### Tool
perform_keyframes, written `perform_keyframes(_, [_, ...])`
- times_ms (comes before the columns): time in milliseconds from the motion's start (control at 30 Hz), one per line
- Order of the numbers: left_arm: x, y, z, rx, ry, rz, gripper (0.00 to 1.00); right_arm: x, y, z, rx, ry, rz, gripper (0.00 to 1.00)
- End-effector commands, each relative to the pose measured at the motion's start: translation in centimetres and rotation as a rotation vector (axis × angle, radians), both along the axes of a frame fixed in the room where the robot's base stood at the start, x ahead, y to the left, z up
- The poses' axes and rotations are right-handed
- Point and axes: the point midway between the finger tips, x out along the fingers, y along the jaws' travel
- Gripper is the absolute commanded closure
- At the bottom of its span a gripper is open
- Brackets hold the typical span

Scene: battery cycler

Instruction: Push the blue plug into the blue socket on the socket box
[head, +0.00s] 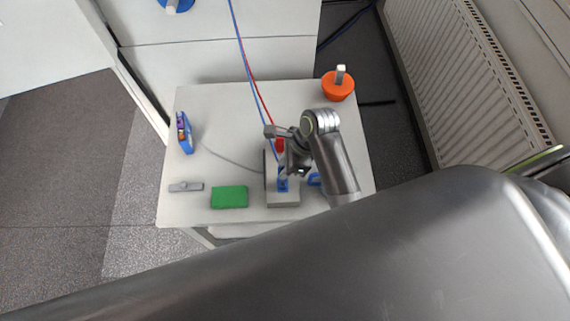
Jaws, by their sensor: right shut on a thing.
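The socket box (282,200) is a light grey block with a dark left side, near the front middle of the white table. Its blue socket (283,186) is on top, toward the front. A red plug or socket part (279,145) shows at the box's back end. My right gripper (289,170) is over the box and points down at the blue socket. It is shut on the blue plug, which is mostly hidden by the fingers. The blue cable (243,55) runs down to it from the back. I cannot tell whether plug and socket touch. My left gripper is not in view.
On the white table (225,110) are a green block (229,197), a grey tool (186,186), a blue case (184,133) and an orange round thing with a white knob (338,86). A blue ring-like thing (314,180) lies right of the box. A radiator (465,80) stands at right.

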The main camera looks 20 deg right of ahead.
Motion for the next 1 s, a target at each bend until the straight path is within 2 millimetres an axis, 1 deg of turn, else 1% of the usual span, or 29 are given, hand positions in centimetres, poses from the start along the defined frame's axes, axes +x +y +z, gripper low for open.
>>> perform_keyframes(467, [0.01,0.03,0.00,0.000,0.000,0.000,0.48,0.00,-0.03,-0.04,0.000,0.000,0.000,0.97])
perform_keyframes(1000, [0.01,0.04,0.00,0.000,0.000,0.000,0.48,0.00,-0.03,-0.68,0.000,0.000,0.000,0.97])
